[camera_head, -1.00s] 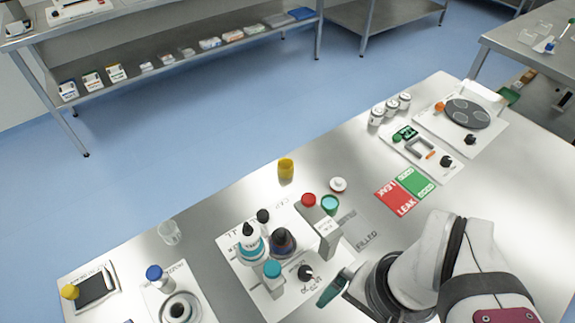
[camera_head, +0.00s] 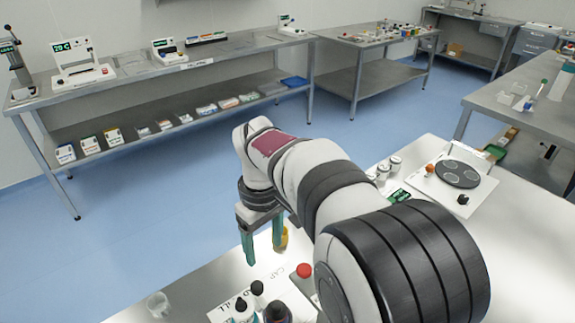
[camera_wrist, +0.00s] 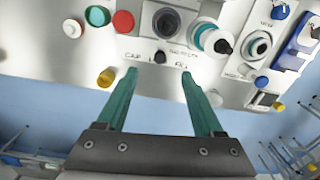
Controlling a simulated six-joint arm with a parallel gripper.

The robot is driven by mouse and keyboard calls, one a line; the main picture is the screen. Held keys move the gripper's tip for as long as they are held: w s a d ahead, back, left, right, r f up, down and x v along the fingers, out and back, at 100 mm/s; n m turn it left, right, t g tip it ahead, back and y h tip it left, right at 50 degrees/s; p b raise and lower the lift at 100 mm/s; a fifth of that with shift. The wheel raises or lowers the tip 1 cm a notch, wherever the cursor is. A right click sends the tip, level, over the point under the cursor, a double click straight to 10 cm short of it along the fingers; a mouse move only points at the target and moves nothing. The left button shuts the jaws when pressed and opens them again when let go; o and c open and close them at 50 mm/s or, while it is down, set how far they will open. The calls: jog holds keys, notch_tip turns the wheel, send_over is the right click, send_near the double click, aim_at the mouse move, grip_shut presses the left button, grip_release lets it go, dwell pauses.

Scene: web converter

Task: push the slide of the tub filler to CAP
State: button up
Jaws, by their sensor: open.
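The tub filler is a white panel (camera_head: 221,316) on the steel bench, with CAP and FILL lettering. A black knob (camera_head: 257,287), seemingly its slide, stands near the lettering. In the wrist view this knob (camera_wrist: 160,58) lies between CAP on the left and FILL on the right. My gripper (camera_head: 262,250) is open and empty, pointing down near the panel's far edge. In the wrist view the knob appears between and just beyond its teal fingertips (camera_wrist: 158,75); I cannot see contact.
A yellow cup-like piece (camera_head: 283,240) is close behind one finger; it also shows in the wrist view (camera_wrist: 106,78). A red-topped post (camera_head: 304,270) stands right of the lettering. A clear cup (camera_head: 158,304) is to the left. My arm hides much of the bench.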

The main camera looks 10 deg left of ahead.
aim_at(257, 286)
jog(key=shift+n, duration=0.9)
jog(key=a+f, duration=0.1)
jog(key=f, duration=0.4)
jog(key=w+a+f, duration=0.1)
jog(key=f, duration=0.5)
jog(key=a+f, duration=0.1)
jog(key=f, duration=0.5)
jog(key=shift+w+f, duration=0.15)
jog(key=shift+w, duration=0.15)
jog(key=shift+c, duration=0.3)
grip_shut()
